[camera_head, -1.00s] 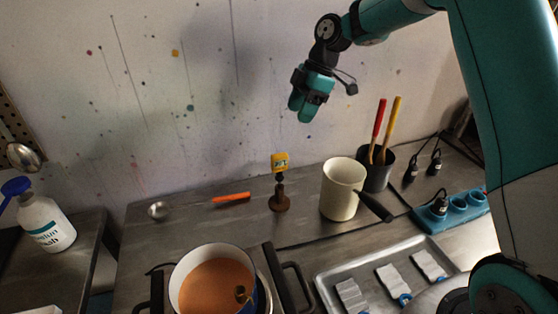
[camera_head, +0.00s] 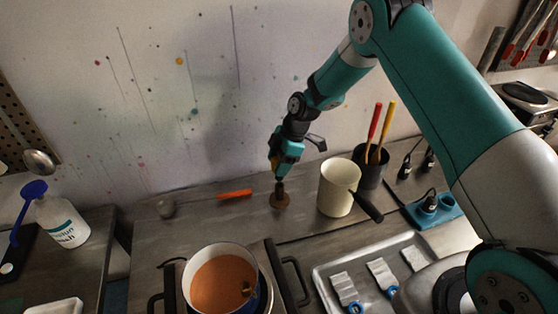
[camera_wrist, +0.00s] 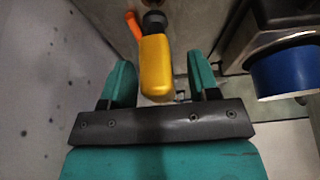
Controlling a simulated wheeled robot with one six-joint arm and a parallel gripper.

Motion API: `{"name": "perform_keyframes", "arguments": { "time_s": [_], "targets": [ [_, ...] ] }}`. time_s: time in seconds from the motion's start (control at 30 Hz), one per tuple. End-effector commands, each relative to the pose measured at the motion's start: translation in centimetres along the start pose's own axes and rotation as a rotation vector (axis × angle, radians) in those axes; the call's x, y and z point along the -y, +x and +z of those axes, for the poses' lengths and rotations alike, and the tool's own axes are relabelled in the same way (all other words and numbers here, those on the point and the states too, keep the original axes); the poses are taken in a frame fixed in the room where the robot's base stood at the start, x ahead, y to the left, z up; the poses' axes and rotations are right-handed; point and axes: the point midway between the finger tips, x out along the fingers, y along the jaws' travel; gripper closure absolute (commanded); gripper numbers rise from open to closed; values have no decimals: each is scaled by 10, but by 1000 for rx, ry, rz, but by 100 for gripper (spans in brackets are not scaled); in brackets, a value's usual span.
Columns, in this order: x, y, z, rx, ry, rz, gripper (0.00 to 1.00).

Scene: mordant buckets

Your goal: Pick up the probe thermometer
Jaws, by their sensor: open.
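The probe thermometer has a yellow body with a dark lower end. In the wrist view the yellow body (camera_wrist: 156,66) lies between the two teal fingers of my gripper (camera_wrist: 162,74), with a gap on either side. In the head view my gripper (camera_head: 284,160) is directly above the small brown round base (camera_head: 280,201) that held up the yellow body. There the gripper hides most of the thermometer. The jaws are open.
A pot of orange liquid (camera_head: 222,284) stands in front. A cream jug (camera_head: 336,190) with a dark handle and a dark pot (camera_head: 371,172) of red and yellow tools stand right. An orange stick (camera_head: 235,194) lies left. A tray (camera_head: 325,272) holds pale pieces.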

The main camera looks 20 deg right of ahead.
Motion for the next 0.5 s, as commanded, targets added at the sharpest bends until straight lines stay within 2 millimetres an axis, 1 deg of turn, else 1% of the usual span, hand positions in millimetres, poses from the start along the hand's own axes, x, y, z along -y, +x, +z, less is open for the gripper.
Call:
{"name": "perform_keyframes", "arguments": {
  "time_s": [0.13, 0.33, 0.37, 0.4, 0.47, 0.5],
  "targets": [
    [0, 10, -1, 0, -1, 1, 45],
    [0, 11, 0, 0, -1, 1, 45],
    [0, 11, 0, 0, -1, 1, 52],
    [0, 11, 0, 0, -1, 1, 61],
    [0, 11, 0, 0, 0, 1, 75],
    [0, 11, 0, 0, -1, 1, 84]
  ]
}}
